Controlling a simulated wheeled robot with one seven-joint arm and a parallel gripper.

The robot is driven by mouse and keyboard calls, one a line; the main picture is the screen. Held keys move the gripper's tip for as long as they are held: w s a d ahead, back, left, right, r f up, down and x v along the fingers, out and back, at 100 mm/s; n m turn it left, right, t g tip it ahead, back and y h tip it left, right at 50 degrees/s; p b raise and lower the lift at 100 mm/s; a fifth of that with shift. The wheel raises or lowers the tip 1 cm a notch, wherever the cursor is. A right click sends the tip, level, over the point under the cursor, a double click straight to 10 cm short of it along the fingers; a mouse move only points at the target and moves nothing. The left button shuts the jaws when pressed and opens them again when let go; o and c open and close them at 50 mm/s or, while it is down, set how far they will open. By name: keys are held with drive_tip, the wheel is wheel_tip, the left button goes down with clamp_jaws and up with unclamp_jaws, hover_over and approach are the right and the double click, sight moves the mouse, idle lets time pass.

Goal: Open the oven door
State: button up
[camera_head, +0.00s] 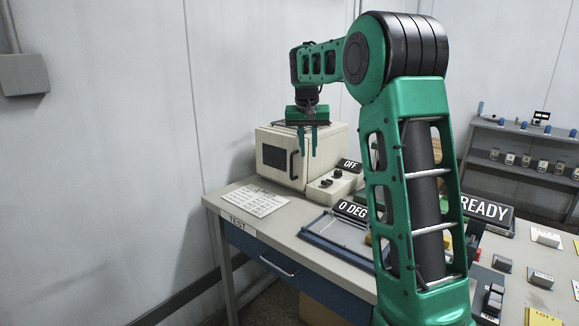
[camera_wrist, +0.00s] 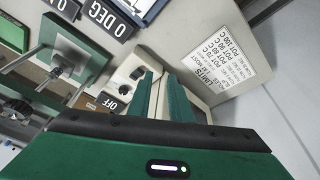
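The oven (camera_head: 333,148) is a cream box at the back left of the table. Its door (camera_head: 275,157), with a dark window, faces front left and looks shut. A dark upright handle (camera_head: 293,165) sits at the door's right side. My gripper (camera_head: 308,154) points down near the oven's front right corner, with its green fingers apart and nothing between them. Its fingertips overlap the oven in the head view, close to the handle; I cannot tell whether they touch it. In the wrist view the fingers (camera_wrist: 160,74) also show a gap. The handle is not clear there.
A control box (camera_head: 333,185) with knobs and an OFF sign (camera_head: 349,165) stands right of the oven. A printed sheet (camera_head: 256,201) lies in front of the oven. A blue-framed tray (camera_head: 340,235) and a 0 DEG sign (camera_head: 352,210) are farther right.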

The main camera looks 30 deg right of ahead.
drive_tip(key=t, duration=0.1)
approach(291, 160)
drive_tip(key=x, duration=1.1)
drive_tip(key=shift+w+d+f, duration=0.1)
drive_tip(key=shift+d+f, duration=0.05)
drive_tip(key=shift+f, duration=0.05)
drive_tip(key=shift+c, duration=0.4)
clamp_jaws()
